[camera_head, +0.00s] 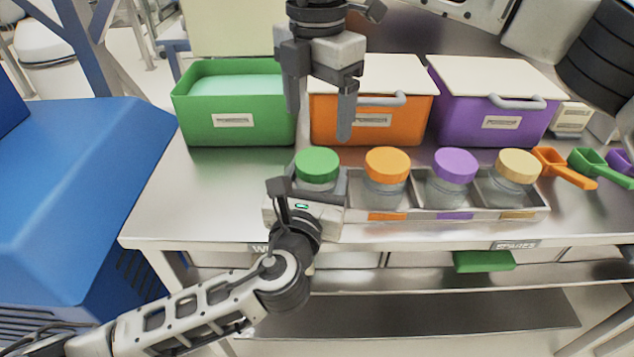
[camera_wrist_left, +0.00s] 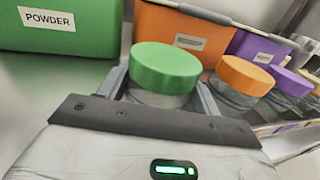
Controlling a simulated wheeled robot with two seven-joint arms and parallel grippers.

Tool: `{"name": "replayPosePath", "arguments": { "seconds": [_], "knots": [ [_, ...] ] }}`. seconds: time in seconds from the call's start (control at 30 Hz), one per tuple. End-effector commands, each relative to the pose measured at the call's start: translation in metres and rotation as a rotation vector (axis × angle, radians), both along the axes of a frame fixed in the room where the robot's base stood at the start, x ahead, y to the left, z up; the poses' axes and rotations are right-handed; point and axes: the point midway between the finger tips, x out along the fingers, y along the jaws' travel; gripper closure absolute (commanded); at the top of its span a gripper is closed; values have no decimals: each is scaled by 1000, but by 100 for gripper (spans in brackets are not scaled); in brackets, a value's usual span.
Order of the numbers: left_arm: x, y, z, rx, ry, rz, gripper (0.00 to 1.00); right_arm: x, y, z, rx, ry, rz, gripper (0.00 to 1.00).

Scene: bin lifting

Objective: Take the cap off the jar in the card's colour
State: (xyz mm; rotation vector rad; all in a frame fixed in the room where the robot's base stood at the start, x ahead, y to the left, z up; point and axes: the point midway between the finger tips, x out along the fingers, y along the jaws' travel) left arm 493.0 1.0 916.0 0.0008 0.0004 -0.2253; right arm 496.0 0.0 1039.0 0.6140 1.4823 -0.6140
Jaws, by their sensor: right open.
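A jar with a green cap (camera_head: 317,164) stands upright at the left end of a metal rack; it also shows in the left wrist view (camera_wrist_left: 166,68). My left gripper (camera_head: 317,183) is low at this jar, one finger on each side of its clear body, below the cap. I cannot tell whether the fingers touch the glass. My right gripper (camera_head: 320,119) is open and empty, fingers down, above and behind the green cap. Jars with orange (camera_head: 387,163), purple (camera_head: 455,165) and tan (camera_head: 517,166) caps stand to the right. A green card-like piece (camera_head: 484,261) shows below the table edge.
An open green bin (camera_head: 215,130) and lidded orange (camera_head: 415,115) and purple (camera_head: 520,122) bins stand behind the rack (camera_head: 430,214). Orange (camera_head: 566,170) and green (camera_head: 600,165) scoops lie at the right. The table is clear left of the rack.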

Motion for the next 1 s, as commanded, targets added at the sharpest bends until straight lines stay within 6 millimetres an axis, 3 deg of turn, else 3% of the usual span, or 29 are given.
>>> {"name": "replayPosePath", "arguments": {
  "seconds": [0.23,0.5,0.7,0.87,1.0],
  "knots": [
    [0,0,0,0,1,0,77,0,0,7,0,-1,146,14],
    [0,0,-1,0,1,0,77,0,0,29,-1,-2,680,14],
    [0,0,-1,0,1,0,77,-1,0,40,0,0,965,14],
    [0,0,-1,0,2,0,77,-1,-1,38,0,1,1046,14],
    [0,0,-1,0,2,0,77,-1,-1,22,0,3,1051,14]
  ]
}}
